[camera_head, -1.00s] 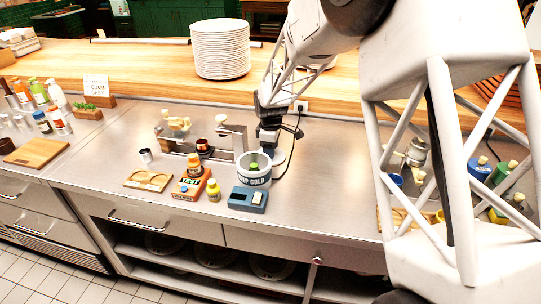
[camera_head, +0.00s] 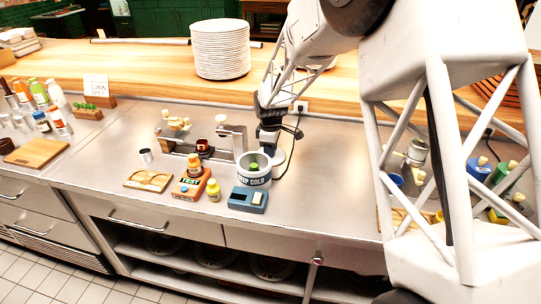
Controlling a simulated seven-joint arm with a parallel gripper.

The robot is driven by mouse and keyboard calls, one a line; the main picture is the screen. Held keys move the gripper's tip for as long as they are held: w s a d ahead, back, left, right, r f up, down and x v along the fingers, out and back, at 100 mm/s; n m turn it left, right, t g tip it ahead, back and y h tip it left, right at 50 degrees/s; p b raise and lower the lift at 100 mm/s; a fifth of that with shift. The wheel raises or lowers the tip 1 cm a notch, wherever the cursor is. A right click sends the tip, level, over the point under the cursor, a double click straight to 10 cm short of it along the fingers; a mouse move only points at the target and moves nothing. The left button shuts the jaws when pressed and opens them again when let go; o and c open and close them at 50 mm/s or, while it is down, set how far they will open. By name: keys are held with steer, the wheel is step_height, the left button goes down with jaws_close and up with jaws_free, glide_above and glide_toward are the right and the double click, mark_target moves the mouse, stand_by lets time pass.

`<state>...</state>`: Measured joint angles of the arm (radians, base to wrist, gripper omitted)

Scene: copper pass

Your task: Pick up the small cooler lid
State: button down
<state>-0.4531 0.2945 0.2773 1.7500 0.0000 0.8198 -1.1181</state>
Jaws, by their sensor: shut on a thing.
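The small cooler (camera_head: 254,181) is a round pale grey tub with dark "KEEP COLD" lettering. It stands upright and open on the steel counter, with a green item (camera_head: 254,165) inside. My gripper (camera_head: 267,148) points down at the cooler's back right edge. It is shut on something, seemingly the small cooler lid. The fingertips and the lid are too small and hidden to make out clearly.
A blue-grey box (camera_head: 248,199) stands in front of the cooler. A yellow jar (camera_head: 213,191), an orange box (camera_head: 189,186) and a wooden holder (camera_head: 149,180) stand left. The counter right of the cooler (camera_head: 325,190) is clear.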

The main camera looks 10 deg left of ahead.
steer(key=shift+r, duration=0.1)
steer(key=shift+r, duration=4.9)
steer(key=shift+d, duration=0.1)
steer(key=w+d+r+m, duration=0.25)
steer(key=d+m, duration=0.25)
steer(key=d, duration=0.4)
steer(key=w+d+r+m, duration=0.1)
steer(key=w+d+m, duration=0.35)
steer(key=d, duration=0.55)
steer(key=w+d+r+m, duration=0.1)
steer(key=w+d+m, duration=0.3)
steer(key=d, duration=0.5)
steer(key=s+a+n, duration=0.6)
steer(key=s+a, duration=0.6)
steer(key=a, duration=0.3)
steer(key=s+a+r+n, duration=0.1)
steer(key=s+a+n, duration=0.6)
steer(key=s+a, duration=0.6)
steer(key=shift+s+a, duration=0.15)
steer(key=shift+a, duration=1)
steer(key=shift+n, duration=0.25)
steer(key=shift+f, duration=0.2)
